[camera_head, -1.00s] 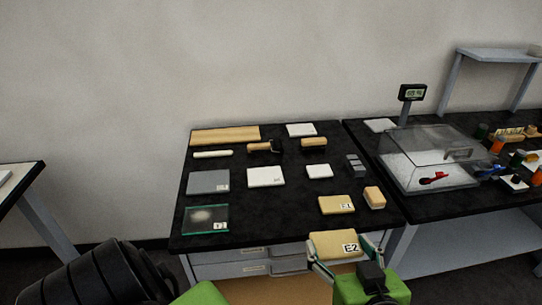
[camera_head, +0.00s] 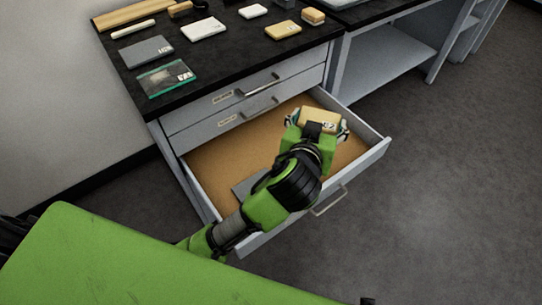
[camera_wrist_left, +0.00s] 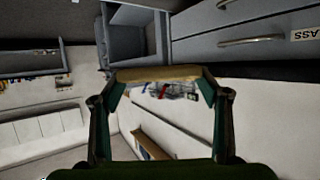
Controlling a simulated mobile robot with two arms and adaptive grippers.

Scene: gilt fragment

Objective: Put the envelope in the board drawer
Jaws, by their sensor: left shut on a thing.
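The tan envelope (camera_head: 318,117), a flat block marked E2, is held in my left gripper (camera_head: 318,122), whose two fingers are shut on its sides. It also shows edge-on between the fingers in the left wrist view (camera_wrist_left: 158,73). The bottom drawer (camera_head: 369,156) is pulled out, with grey walls and a brown floor. The gripper and envelope are over its right part; their height above the floor is hard to tell. A grey flat piece (camera_head: 246,187) lies in the drawer, partly hidden by my arm. My right gripper is not in view.
Two closed drawers (camera_head: 205,111) with bar handles are above the open one. The black worktop (camera_head: 225,58) carries a grey plate (camera_head: 146,51), a green-edged glass plate (camera_head: 166,78), white blocks, a tan block (camera_head: 283,30) and rollers. The drawer floor left of my gripper looks mostly clear.

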